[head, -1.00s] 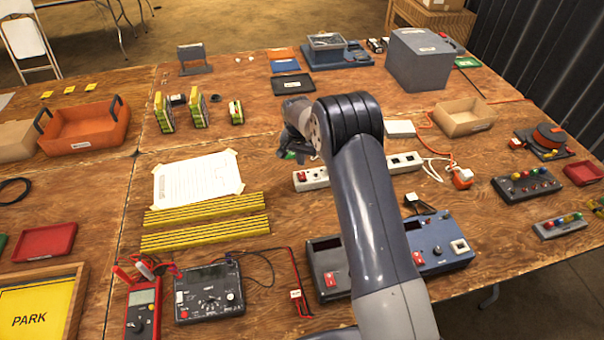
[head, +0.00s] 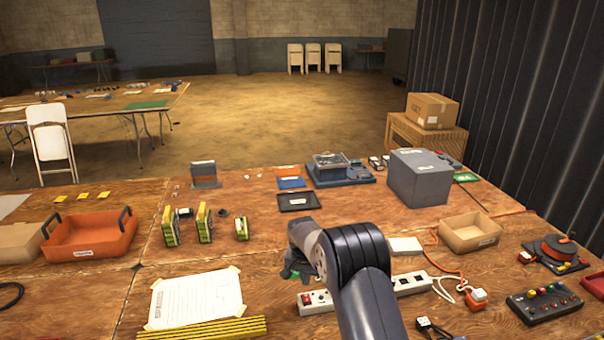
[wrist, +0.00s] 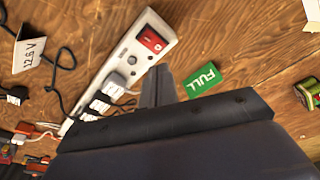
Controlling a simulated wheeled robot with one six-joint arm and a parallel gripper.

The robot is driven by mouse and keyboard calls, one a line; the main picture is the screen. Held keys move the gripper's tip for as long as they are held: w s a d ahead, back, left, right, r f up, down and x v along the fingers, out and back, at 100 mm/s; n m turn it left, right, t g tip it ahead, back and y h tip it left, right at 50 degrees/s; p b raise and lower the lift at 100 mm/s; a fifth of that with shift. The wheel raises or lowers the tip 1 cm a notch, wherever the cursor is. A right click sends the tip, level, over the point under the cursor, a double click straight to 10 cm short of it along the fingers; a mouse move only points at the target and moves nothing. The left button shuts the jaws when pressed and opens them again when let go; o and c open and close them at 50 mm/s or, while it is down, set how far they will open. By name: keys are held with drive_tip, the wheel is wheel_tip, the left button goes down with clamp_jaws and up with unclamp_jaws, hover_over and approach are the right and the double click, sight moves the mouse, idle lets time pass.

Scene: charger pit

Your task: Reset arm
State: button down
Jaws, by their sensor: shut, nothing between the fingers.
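My gripper (head: 292,274) hangs over the middle of the wooden table, mostly hidden behind my own arm in the head view. In the wrist view my gripper (wrist: 158,80) has its fingers shut together with nothing between them. It points down at the table beside a white power strip (wrist: 122,62) with a red switch. A green card marked FULL (wrist: 203,80) lies just right of the fingers. The power strip also shows in the head view (head: 410,284), partly behind my arm.
An orange tray (head: 90,238) and green-yellow packs (head: 204,224) stand to the left. A grey box (head: 418,180) stands behind at the right, near a cardboard tray (head: 470,234). A taped paper sheet (head: 195,298) lies front left.

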sight(306, 295)
wheel_tip(306, 295, down, 5)
drive_tip(key=shift+b, duration=0.7)
drive_tip(key=shift+r, duration=0.1)
